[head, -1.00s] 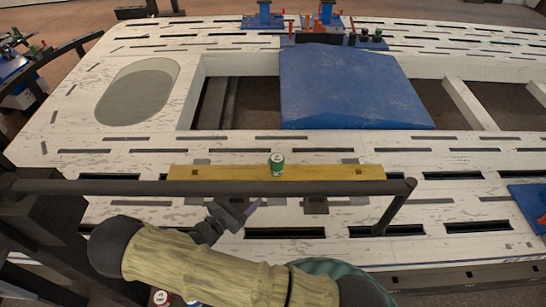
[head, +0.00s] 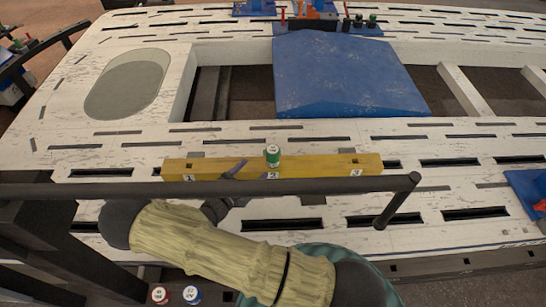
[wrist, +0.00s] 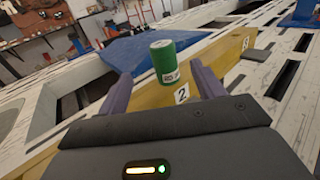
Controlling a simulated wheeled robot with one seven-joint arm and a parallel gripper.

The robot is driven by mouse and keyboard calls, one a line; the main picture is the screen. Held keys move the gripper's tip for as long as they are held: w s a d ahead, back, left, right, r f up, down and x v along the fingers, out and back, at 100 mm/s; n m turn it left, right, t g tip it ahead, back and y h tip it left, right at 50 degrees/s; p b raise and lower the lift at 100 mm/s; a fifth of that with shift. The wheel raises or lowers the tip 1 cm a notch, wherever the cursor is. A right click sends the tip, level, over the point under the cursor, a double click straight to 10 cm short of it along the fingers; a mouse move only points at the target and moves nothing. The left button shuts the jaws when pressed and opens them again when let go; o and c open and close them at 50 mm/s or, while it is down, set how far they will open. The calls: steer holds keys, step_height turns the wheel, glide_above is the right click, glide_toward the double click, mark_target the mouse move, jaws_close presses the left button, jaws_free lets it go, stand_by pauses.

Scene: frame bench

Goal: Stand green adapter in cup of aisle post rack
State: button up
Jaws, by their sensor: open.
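The green adapter (head: 273,155), a small green cylinder with a white top, stands upright at the middle place of a yellow bar (head: 320,167), by the number 2. It also shows in the wrist view (wrist: 165,62). My gripper (head: 234,170) is open and empty at the left of the adapter. In the wrist view its two purple fingers (wrist: 163,85) point toward the adapter, which appears between them but toward their far ends. I cannot tell which thing is the aisle post rack, and no cup shows clearly.
A dark rail (head: 320,187) runs across in front of the yellow bar. A blue sloped block (head: 345,75) lies behind it. A blue fixture with coloured posts (head: 345,27) is at the back.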

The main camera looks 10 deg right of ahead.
mark_target(269, 156)
steer(key=x, duration=0.6)
steer(key=shift+s+d, duration=0.1)
steer(key=x, duration=0.3)
steer(key=b+x, duration=0.1)
steer(key=x, duration=0.1)
steer(key=shift+d+f, duration=0.1)
steer(key=shift+f, duration=0.2)
steer(key=shift+c, duration=0.5)
steer(key=c, duration=1.2)
step_height(269, 156, up, 10)
steer(key=shift+r+p, duration=0.1)
steer(key=shift+p, duration=0.95)
